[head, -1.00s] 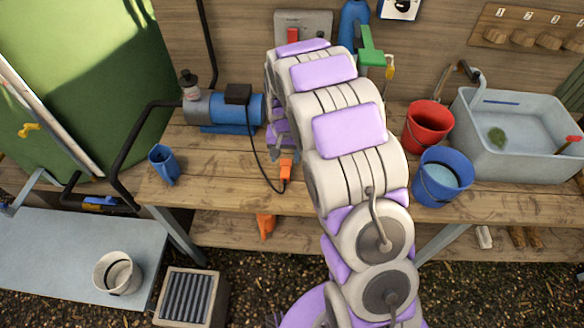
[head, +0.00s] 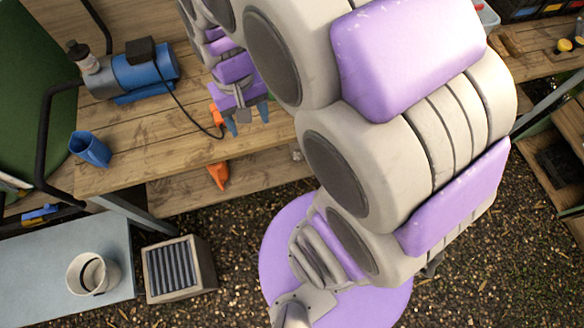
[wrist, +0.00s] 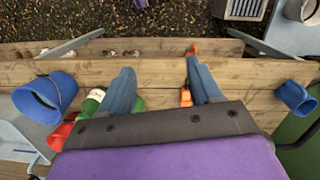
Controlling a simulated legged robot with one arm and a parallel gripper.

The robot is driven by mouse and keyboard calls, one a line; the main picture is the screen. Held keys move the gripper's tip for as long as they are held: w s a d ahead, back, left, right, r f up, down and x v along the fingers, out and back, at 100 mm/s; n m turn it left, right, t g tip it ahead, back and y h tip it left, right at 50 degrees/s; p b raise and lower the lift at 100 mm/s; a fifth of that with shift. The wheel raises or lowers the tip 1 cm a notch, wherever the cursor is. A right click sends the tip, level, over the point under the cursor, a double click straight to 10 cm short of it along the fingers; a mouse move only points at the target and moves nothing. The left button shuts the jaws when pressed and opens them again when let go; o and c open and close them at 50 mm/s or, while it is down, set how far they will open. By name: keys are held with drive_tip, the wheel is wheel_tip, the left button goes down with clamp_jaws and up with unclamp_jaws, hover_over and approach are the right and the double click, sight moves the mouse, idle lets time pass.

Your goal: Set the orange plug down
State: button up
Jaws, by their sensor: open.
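The orange plug (head: 216,114) rests on the wooden bench top near its front edge, at the end of a black cable. In the wrist view the plug (wrist: 186,97) shows between the fingers, close beside the right-hand one. My gripper (head: 248,120) is open and empty, with its blue fingers pointing down just right of the plug in the head view. The fingers (wrist: 160,66) are spread wide in the wrist view. I see no contact with the plug.
A blue pump (head: 145,72) and blue cup (head: 90,149) stand left on the bench. An orange item (head: 218,175) lies on the lower shelf. A blue bucket (wrist: 46,97), a red bucket (wrist: 60,134) and a green bottle-like item (wrist: 90,101) are on the wrist view's left.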

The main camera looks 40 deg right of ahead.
drive_tip(key=s+r+n, duration=0.1)
drive_tip(key=s+r, duration=0.1)
drive_tip(key=s, duration=1.4)
drive_tip(key=shift+s+n+g, duration=0.15)
drive_tip(key=shift+n+g, duration=0.15)
drive_tip(key=shift+r, duration=0.1)
